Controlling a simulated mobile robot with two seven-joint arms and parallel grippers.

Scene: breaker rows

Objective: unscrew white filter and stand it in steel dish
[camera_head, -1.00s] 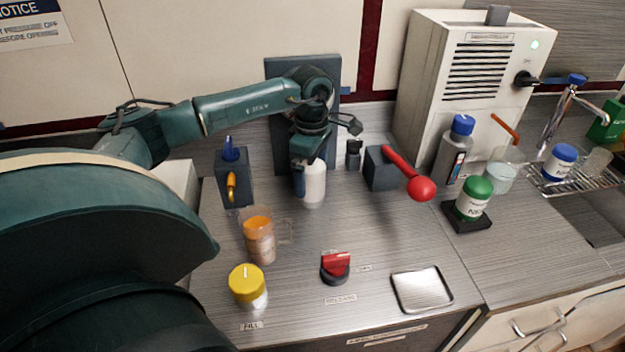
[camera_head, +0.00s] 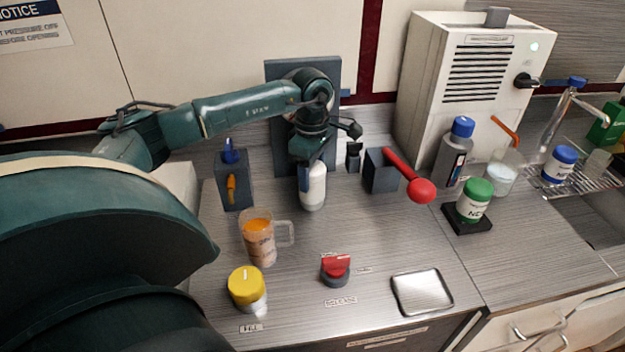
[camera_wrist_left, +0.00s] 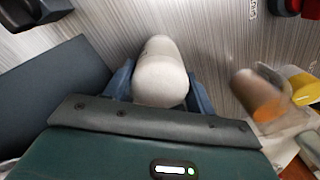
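The white filter (camera_head: 313,188) is a white rounded cylinder hanging upright below my left gripper (camera_head: 311,168), in front of the dark grey backing plate (camera_head: 283,130). In the left wrist view the filter (camera_wrist_left: 161,74) sits between the two blue fingers of my left gripper (camera_wrist_left: 160,92), which press against its sides. The filter's upper end is hidden by the gripper, so I cannot tell whether it is still threaded on. The steel dish (camera_head: 422,291) is a shallow, empty square tray at the counter's front right. My right gripper is not in view.
A clear jug (camera_head: 259,243) with orange and brown contents and a yellow-capped jar (camera_head: 247,287) stand left. A red knob (camera_head: 335,268) sits between filter and dish. A red ball-ended lever (camera_head: 421,190) juts out right of the filter.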

